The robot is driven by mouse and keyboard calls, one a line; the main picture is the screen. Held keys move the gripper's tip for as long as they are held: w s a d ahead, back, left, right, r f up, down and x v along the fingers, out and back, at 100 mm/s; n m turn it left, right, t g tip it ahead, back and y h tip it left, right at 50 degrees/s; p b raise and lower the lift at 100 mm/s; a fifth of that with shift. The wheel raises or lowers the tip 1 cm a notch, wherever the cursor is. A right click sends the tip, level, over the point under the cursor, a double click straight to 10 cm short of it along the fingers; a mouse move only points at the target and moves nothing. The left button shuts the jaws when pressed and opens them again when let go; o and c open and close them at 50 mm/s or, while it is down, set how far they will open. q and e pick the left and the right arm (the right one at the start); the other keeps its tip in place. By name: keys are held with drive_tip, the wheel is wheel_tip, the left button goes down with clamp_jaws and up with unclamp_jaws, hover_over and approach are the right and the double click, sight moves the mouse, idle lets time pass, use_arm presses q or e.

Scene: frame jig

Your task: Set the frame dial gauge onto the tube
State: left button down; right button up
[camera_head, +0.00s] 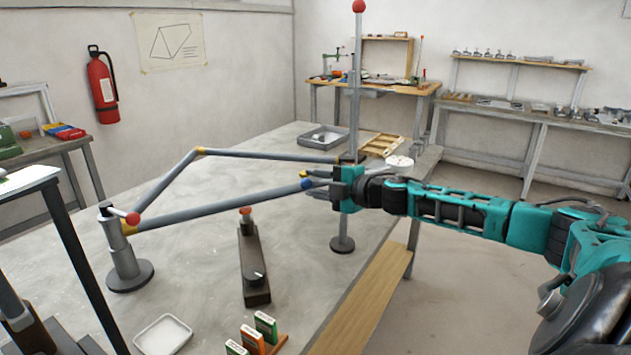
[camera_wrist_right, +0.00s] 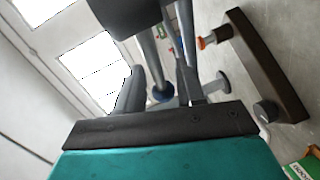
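A grey tube runs from the left post to a blue ball end (camera_head: 307,184); the ball also shows in the wrist view (camera_wrist_right: 163,92). My right gripper (camera_head: 316,183) is at the ball end, beside the upright post. In the wrist view its fingers (camera_wrist_right: 160,88) look apart, with the ball and tubes seen through the gap and nothing clearly held. I cannot tell whether it touches the tube. A white round-topped thing (camera_head: 400,162) sits behind my right wrist; it may be the dial gauge, but its lower part is hidden. My left gripper is out of view.
The tall post (camera_head: 355,90) with a red ball stands close to the gripper. A dark block (camera_head: 252,265) with an orange knob lies in front. A grey tray (camera_head: 323,138) and wooden rack (camera_head: 381,145) are behind. A white dish (camera_head: 162,335) is near the front.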

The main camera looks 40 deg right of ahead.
drive_tip(key=shift+w+a, duration=0.1)
drive_tip(key=shift+w, duration=0.2)
clamp_jaws()
idle(0.4)
